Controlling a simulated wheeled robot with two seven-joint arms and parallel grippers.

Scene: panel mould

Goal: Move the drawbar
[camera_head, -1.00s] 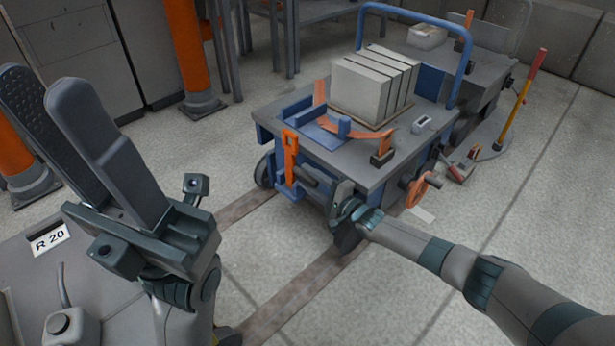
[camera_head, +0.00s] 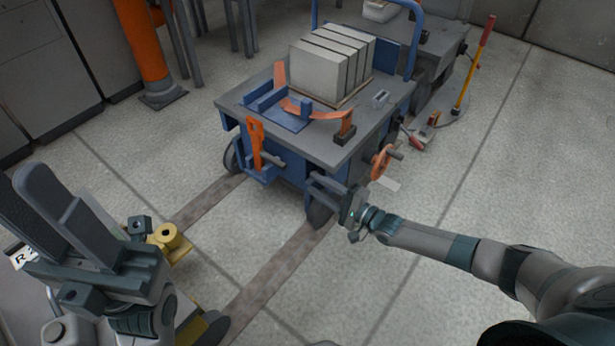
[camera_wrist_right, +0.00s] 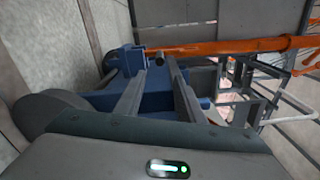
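The drawbar looks to be the orange bar (camera_head: 255,144) standing upright at the front of the blue cart (camera_head: 288,168). In the right wrist view the orange bar (camera_wrist_right: 225,47) runs across the top from a blue block with a pin, beyond my fingertips. My right gripper (camera_head: 318,184) is beside the cart's front right corner, near the front wheel. In the wrist view its two fingers (camera_wrist_right: 158,78) are apart with nothing held between them; the bar is not between them. My left gripper (camera_head: 38,185) is raised at the left, fingers apart and empty, away from the cart.
Grey panels (camera_head: 333,65) stand on the cart's top. An orange handwheel (camera_head: 381,162) sticks out of its right side. A yellow part (camera_head: 168,237) shows behind my left gripper. Rails (camera_head: 268,268) run along the floor.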

